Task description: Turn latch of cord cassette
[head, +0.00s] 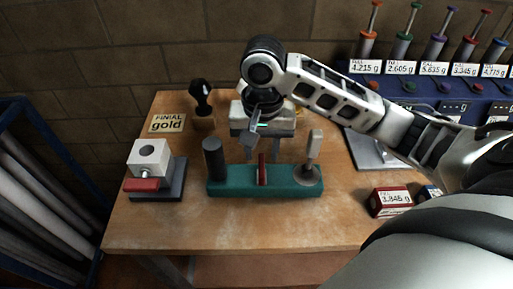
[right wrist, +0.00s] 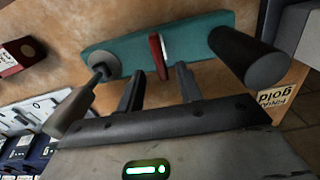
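The cord cassette appears to be the teal base (head: 235,186) on the wooden table, also in the right wrist view (right wrist: 120,50). A dark grey cylinder (head: 213,160) stands at its left end. A round disc with a pale upright handle (head: 314,146) is at its right end. A red latch (head: 262,170) lies across its middle, pointing front to back; it shows in the right wrist view (right wrist: 158,55). My right gripper (head: 263,152) is open and empty, just behind and above the latch. In the right wrist view its fingers (right wrist: 158,88) point toward the latch, apparently not touching it. My left gripper is out of view.
A white block with a red lever (head: 143,185) stands left on a grey base. A black finial (head: 202,98) and a "gold" sign (head: 167,123) are at the back left. A red labelled box (head: 389,202) is at right. A blue rack (head: 430,85) stands behind. The front table is clear.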

